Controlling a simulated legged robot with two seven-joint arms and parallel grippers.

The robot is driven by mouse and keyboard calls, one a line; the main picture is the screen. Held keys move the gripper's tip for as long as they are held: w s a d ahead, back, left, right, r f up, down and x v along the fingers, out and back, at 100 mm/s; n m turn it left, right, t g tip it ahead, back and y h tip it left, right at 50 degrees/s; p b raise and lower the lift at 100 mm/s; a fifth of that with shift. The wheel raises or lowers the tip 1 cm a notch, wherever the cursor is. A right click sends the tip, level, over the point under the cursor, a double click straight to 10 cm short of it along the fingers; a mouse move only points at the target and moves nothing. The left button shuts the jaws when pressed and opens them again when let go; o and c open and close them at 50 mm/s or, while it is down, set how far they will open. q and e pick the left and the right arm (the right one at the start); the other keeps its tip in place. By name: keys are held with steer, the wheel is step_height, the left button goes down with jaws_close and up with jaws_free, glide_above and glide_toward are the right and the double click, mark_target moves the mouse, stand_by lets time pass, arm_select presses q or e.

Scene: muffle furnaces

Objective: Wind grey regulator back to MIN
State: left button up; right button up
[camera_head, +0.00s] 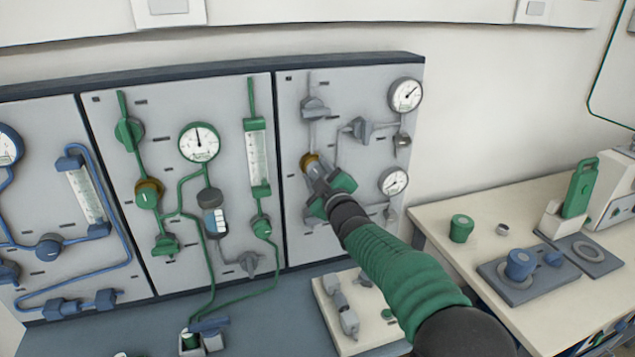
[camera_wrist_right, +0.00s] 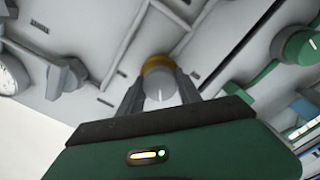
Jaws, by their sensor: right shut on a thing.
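The grey regulator (camera_head: 310,160) is on the right-hand panel, left of its middle. Its brass collar shows in the head view, but its knob is mostly hidden by my gripper. In the right wrist view the grey round knob (camera_wrist_right: 162,88) with a white pointer line sits in front of the brass collar. My right gripper (camera_head: 317,176) is shut on this knob, with one finger on each side of it. Any MIN mark is too small or hidden to read. My left gripper is not in view.
The right-hand panel also holds an upper gauge (camera_head: 405,95), a lower gauge (camera_head: 393,181) and grey valves. The middle panel has a green regulator (camera_head: 147,194) and a flowmeter (camera_head: 257,158). A bench (camera_head: 530,300) with a green jar (camera_head: 461,228) stands at the right.

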steer(key=n+b, duration=0.2)
steer(key=f+n+b, duration=0.1)
steer(key=n+b, duration=0.1)
steer(key=n, duration=0.1)
steer(key=shift+n, duration=0.3)
steer(key=n+b, duration=0.2)
steer(key=n, duration=0.1)
steer(key=shift+r+n+b, duration=0.1)
steer(key=shift+n+b, duration=0.7)
steer(key=shift+n, duration=0.2)
steer(key=o, duration=1.1)
steer(key=shift+c, duration=0.2)
steer(key=o, duration=0.3)
steer(key=shift+a+r, duration=0.1)
steer(key=shift+r, duration=0.1)
